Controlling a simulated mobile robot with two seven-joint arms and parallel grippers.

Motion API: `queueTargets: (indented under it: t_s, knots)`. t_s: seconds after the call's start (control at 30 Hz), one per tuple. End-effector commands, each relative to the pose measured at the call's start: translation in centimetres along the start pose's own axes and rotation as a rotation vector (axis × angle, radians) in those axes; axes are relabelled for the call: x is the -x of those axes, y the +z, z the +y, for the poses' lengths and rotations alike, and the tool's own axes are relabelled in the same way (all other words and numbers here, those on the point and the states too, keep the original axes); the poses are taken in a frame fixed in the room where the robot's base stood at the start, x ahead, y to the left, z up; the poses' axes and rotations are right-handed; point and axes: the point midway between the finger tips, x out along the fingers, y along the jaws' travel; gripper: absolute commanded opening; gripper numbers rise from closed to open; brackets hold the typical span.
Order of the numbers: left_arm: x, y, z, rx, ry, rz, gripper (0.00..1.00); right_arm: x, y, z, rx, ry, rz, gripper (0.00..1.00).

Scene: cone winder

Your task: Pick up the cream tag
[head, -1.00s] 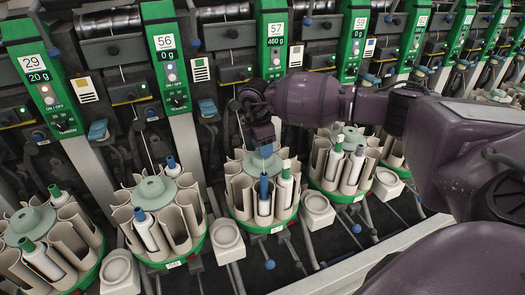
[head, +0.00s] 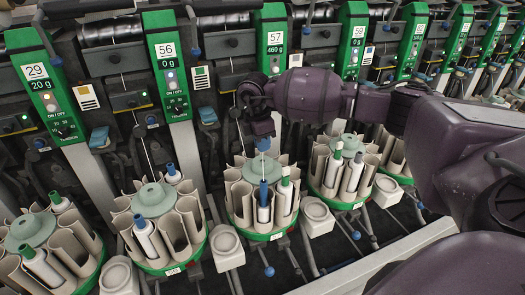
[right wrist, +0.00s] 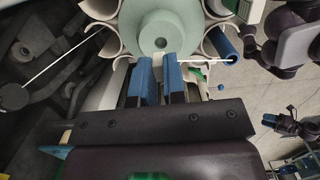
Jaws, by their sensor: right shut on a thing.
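In the head view my right gripper (head: 263,143) points down just above the green-rimmed carousel under unit 57. The blue-topped tube (head: 263,205) stands at that carousel's front. A blue-tipped gripper at the right of the right wrist view appears to be my left one (right wrist: 270,121); its opening is too small to judge.
Cream-pocketed carousels stand in a row, one left (head: 155,268) and one right (head: 338,203) of the middle one. White square cups (head: 225,246) sit between them. Green numbered panels (head: 272,42) rise behind. My right arm fills the right side.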

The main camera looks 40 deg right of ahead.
Motion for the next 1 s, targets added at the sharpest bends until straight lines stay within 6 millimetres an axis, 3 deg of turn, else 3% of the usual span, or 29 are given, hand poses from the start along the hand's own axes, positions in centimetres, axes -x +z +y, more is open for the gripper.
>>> queueTargets:
  t_s: [0.03,0.2,0.5,0.7,1.0]
  knots:
    - [0.1,-0.3,0.0,0.0,-0.001,0.003,0.43,1.7,0.2,0.1,-0.001,0.009,0.002,0.02]
    - [0.3,-0.2,-0.1,0.002,-0.002,-0.002,0.43,6.2,0.7,0.1,-0.001,0.009,0.002,0.02]
    - [0.7,-0.4,-0.1,0.005,-0.004,0.0,0.43,12.8,1.5,0.0,-0.001,0.006,0.002,0.02]
    - [0.9,-0.3,-0.2,0.006,-0.005,-0.002,0.43,15.3,1.9,0.0,-0.001,0.003,0.001,0.02]
    - [1.2,-0.7,-0.3,0.007,-0.007,0.0,0.43,17.0,2.1,0.0,-0.001,0.004,0.002,0.02]
